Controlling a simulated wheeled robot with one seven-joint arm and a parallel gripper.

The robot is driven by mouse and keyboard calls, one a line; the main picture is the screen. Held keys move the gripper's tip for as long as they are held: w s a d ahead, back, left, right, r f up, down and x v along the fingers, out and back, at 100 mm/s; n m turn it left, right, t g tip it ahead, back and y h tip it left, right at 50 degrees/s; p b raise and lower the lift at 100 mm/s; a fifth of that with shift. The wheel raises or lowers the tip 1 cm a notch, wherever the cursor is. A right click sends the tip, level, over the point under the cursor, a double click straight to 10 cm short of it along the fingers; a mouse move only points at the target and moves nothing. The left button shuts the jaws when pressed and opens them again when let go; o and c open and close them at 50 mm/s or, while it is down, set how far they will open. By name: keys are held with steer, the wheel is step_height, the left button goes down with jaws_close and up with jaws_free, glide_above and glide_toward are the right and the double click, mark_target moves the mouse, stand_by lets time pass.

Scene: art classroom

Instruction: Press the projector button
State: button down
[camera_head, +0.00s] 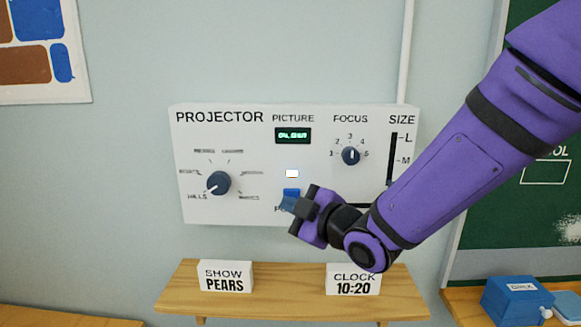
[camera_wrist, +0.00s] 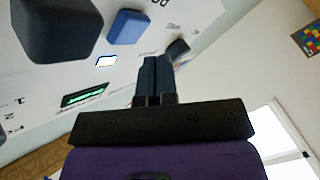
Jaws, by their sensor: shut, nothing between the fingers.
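The projector panel (camera_head: 235,140) is a white box on the wall. Its blue button (camera_head: 291,193) is low in the middle, below a small white lit lamp (camera_head: 292,173). My gripper (camera_head: 288,205) is shut and empty, its fingertips in front of the button's lower part and partly hiding it and the label below. In the wrist view my shut fingers (camera_wrist: 155,72) show beside the blue button (camera_wrist: 127,27), with a gap in the picture. Whether they touch it, I cannot tell. The green display (camera_head: 293,135) is lit; its text is hard to read.
A dark picture knob (camera_head: 219,183) is at the panel's left and a focus knob (camera_head: 351,156) at upper right. A size slider (camera_head: 391,160) is partly behind my arm. A wooden shelf (camera_head: 290,285) below holds two white signs, PEARS (camera_head: 225,277) and 10:20 (camera_head: 354,280).

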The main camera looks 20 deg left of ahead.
steer(key=shift+s+d, duration=0.25)
steer(key=shift+s, duration=0.8)
steer(key=shift+s+d, duration=0.25)
steer(key=shift+s, duration=0.8)
